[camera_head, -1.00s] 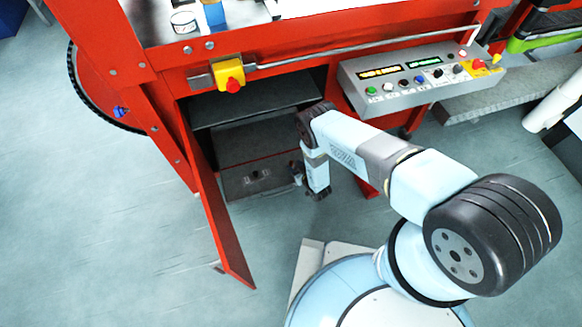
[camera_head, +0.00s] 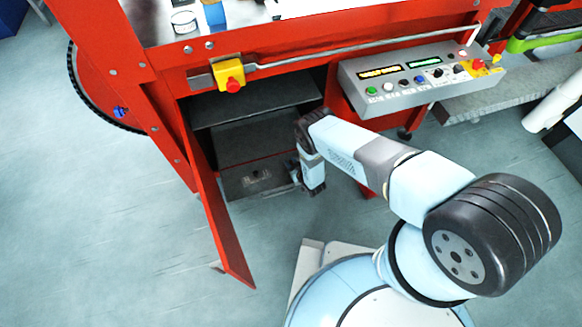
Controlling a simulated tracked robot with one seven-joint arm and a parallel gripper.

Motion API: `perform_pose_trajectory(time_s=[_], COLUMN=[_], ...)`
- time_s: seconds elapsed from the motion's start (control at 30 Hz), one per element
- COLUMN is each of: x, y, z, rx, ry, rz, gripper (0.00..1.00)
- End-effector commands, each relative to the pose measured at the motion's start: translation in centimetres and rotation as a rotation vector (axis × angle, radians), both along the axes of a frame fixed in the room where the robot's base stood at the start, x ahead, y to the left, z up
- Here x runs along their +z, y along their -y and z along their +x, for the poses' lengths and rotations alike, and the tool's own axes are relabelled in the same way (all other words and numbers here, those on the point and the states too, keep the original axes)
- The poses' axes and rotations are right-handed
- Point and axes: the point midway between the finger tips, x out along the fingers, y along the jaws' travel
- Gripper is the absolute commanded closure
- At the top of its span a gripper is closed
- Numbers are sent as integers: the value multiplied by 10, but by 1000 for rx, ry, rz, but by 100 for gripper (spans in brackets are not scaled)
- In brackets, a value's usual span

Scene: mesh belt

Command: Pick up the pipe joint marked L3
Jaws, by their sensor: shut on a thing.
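My gripper (camera_head: 294,172) is at the end of my bent arm, at the right side of the open cabinet's lower compartment. It shows only as a small dark shape beside my wrist. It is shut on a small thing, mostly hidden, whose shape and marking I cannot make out. I cannot read an L3 mark anywhere. A small dark item (camera_head: 257,179) with light patches around it lies on the cabinet's bottom shelf (camera_head: 235,190), left of my gripper. It is too small to identify.
The red cabinet door (camera_head: 222,225) hangs open on the left. A middle shelf (camera_head: 245,103) is above the lower compartment. The control panel (camera_head: 420,77) juts out above right of my forearm. The floor left of the door is clear.

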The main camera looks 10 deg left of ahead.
Motion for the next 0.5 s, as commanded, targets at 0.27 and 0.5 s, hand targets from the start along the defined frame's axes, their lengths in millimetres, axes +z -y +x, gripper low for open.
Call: perform_pose_trajectory(time_s=[0.27, 0.5], x=[0, 1], y=[0, -1], z=[0, 0], rx=[0, 0], ry=[1, 1], rz=[1, 1], gripper=[100, 100])
